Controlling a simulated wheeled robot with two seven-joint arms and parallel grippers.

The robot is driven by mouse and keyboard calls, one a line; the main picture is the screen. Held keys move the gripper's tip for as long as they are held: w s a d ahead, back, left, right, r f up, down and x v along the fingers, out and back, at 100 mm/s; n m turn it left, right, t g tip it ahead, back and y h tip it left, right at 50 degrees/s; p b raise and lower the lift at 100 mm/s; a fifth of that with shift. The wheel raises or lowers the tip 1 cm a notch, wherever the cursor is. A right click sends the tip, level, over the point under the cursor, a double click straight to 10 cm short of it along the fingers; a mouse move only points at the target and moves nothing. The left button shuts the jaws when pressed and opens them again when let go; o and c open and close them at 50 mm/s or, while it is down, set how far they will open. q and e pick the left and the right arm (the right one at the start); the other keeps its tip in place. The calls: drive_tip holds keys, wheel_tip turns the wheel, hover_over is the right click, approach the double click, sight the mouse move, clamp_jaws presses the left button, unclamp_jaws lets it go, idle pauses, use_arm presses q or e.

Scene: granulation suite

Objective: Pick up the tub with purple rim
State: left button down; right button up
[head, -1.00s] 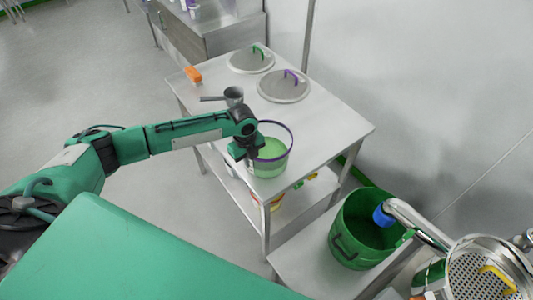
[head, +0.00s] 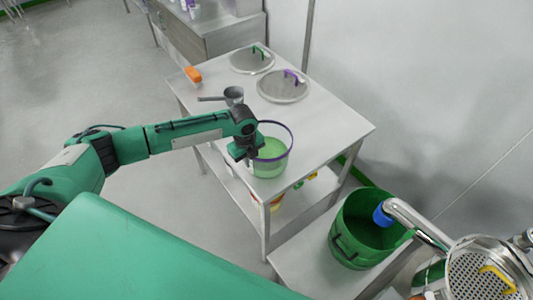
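The tub with purple rim (head: 273,165) stands upright near the front edge of the steel table (head: 325,135). It is translucent and has green contents. My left gripper (head: 251,160) points down at the tub's left side, over the near-left part of its rim. The wrist hides part of that rim and the fingers are small and dark, so I cannot tell whether they are open or shut on the wall. My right gripper is not in view.
Two round lids, one with a green handle (head: 251,60) and one with a purple handle (head: 283,86), lie at the table's back. A grey scoop (head: 233,96) and an orange-handled item (head: 193,75) lie left. A green bucket (head: 350,245) stands lower right below a metal pipe (head: 415,222).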

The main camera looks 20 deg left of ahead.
use_arm(q)
drive_tip(key=shift+r, duration=0.1)
drive_tip(key=shift+w+r, duration=0.1)
drive_tip(key=shift+r, duration=0.4)
wheel_tip(320, 180, up, 19)
drive_tip(key=b, duration=0.4)
idle(0.5)
